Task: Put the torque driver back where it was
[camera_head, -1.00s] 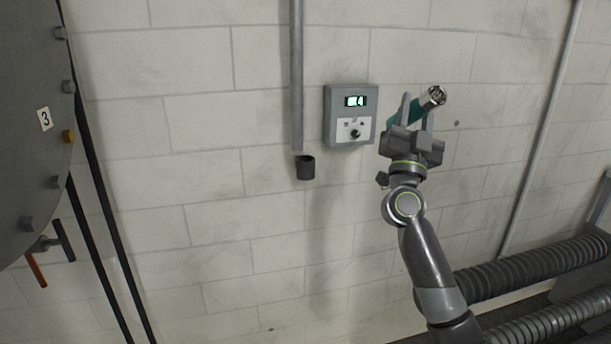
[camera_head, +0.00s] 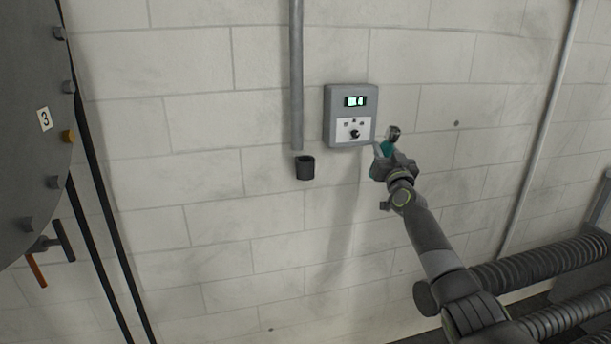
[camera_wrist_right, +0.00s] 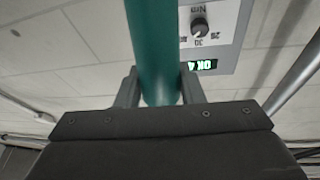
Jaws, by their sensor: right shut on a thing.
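The torque driver has a teal handle and a metal end. In the head view the torque driver (camera_head: 386,148) is held in my right gripper (camera_head: 384,158), just right of and below the wall box. In the right wrist view the teal handle (camera_wrist_right: 153,50) rises between the two fingers of my right gripper (camera_wrist_right: 160,88), which is shut on it. A small dark cup-shaped holder (camera_head: 305,168) is fixed to the wall at the lower end of a conduit, left of the gripper and apart from it. It looks empty from here. My left gripper is not in view.
The grey wall box (camera_head: 350,115) has a lit display and a knob; it also shows in the right wrist view (camera_wrist_right: 213,30). A vertical conduit (camera_head: 297,75) runs above the holder. Ribbed hoses (camera_head: 545,262) lie at lower right. A large round metal door (camera_head: 30,130) stands at left.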

